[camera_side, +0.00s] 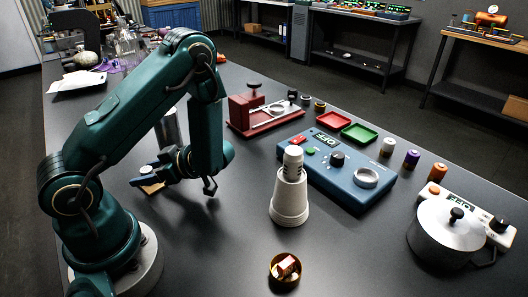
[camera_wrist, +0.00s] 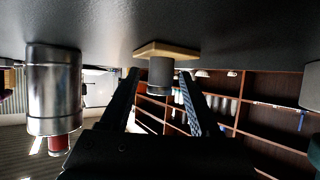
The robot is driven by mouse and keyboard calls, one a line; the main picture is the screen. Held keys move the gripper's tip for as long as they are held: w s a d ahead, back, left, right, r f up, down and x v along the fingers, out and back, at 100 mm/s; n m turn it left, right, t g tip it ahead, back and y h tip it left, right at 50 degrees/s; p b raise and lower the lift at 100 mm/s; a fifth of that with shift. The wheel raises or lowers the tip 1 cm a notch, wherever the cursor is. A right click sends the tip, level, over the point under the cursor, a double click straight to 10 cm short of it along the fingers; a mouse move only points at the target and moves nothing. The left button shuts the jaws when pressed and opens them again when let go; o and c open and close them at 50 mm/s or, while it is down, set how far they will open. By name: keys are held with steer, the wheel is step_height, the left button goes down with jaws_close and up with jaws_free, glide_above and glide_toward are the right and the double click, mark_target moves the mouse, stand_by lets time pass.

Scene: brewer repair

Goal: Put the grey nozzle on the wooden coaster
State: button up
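The wrist view is upside down, with the table along the top. In it the grey nozzle (camera_wrist: 161,75) stands against the wooden coaster (camera_wrist: 166,50) and appears to rest on it. My gripper (camera_wrist: 160,73) has one finger on each side of the nozzle, with a gap visible on both sides, so it is open. In the side view my gripper (camera_side: 147,175) is low over the table, right at the coaster (camera_side: 152,189). The nozzle cannot be made out there, and my gripper covers part of the coaster.
A metal cylinder (camera_side: 168,128) stands close behind my gripper; a metal cylinder with a red end (camera_wrist: 53,90) shows at left in the wrist view. A white cone-shaped stand (camera_side: 289,195), a blue control box (camera_side: 350,172) and a red fixture (camera_side: 262,112) stand to the right.

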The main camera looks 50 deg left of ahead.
steer(key=shift+r, duration=0.15)
steer(key=v, duration=1.2)
